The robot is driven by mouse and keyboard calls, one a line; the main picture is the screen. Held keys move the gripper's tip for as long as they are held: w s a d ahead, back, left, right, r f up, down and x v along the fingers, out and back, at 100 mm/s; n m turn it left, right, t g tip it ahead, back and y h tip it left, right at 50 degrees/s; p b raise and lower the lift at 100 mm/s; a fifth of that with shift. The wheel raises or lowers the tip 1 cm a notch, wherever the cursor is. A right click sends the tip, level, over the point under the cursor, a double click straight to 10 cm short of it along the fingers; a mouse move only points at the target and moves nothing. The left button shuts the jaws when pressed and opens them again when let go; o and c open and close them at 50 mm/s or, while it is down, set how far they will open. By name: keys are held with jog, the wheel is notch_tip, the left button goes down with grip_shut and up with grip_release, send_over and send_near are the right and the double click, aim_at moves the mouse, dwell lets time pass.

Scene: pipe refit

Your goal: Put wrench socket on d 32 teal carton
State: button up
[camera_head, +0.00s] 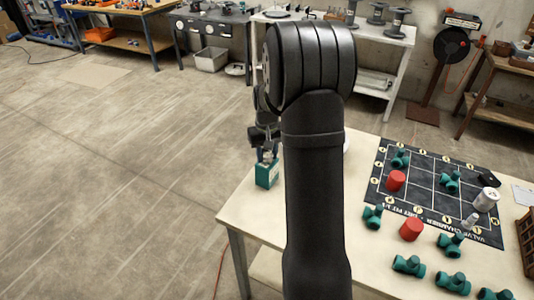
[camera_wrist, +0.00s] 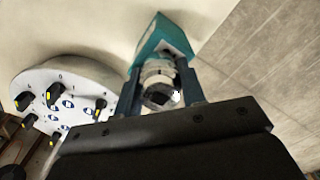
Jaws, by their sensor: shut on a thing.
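The teal carton (camera_head: 267,174) stands near the left edge of the table. My gripper (camera_head: 266,153) is directly above it. In the wrist view, my gripper (camera_wrist: 161,90) is shut on the wrench socket (camera_wrist: 160,72), a silvery round piece with a dark hole facing the camera. The teal carton (camera_wrist: 163,42) shows just beyond the socket, its near part hidden behind the socket and fingers. I cannot tell whether the socket touches the carton. In the head view the socket is small and partly hidden by my wrist.
The table's left edge is close to the carton.

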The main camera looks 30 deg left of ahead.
jog(key=o, duration=1.1)
jog(key=shift+f, duration=0.1)
notch_tip(320, 180, up, 12)
jog(key=shift+r, duration=0.15)
notch_tip(320, 180, down, 13)
jog(key=shift+r, duration=2.4)
